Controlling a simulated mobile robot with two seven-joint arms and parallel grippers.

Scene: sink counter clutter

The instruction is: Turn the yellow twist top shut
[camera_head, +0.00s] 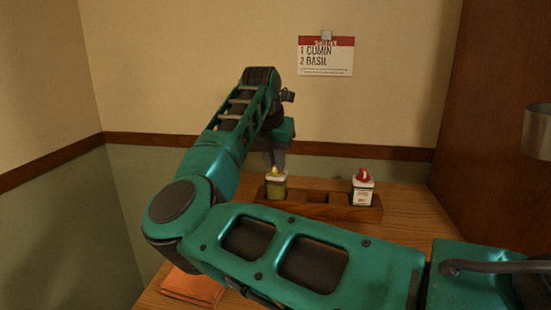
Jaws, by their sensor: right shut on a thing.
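A small jar with a white collar and greenish contents (275,188) stands upright in the left slot of a wooden rack (318,209) on the counter. Its yellow twist top (277,172) is small and partly covered by my right gripper (277,168). My right gripper points down from above and is shut on the yellow top. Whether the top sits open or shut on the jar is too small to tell. My left gripper is not in view.
A white jar with a red top (363,190) stands at the rack's right end. A folded orange cloth (192,288) lies at the front left. A card (326,57) reading cumin and basil hangs on the wall. A metal cylinder (538,132) is at the right edge.

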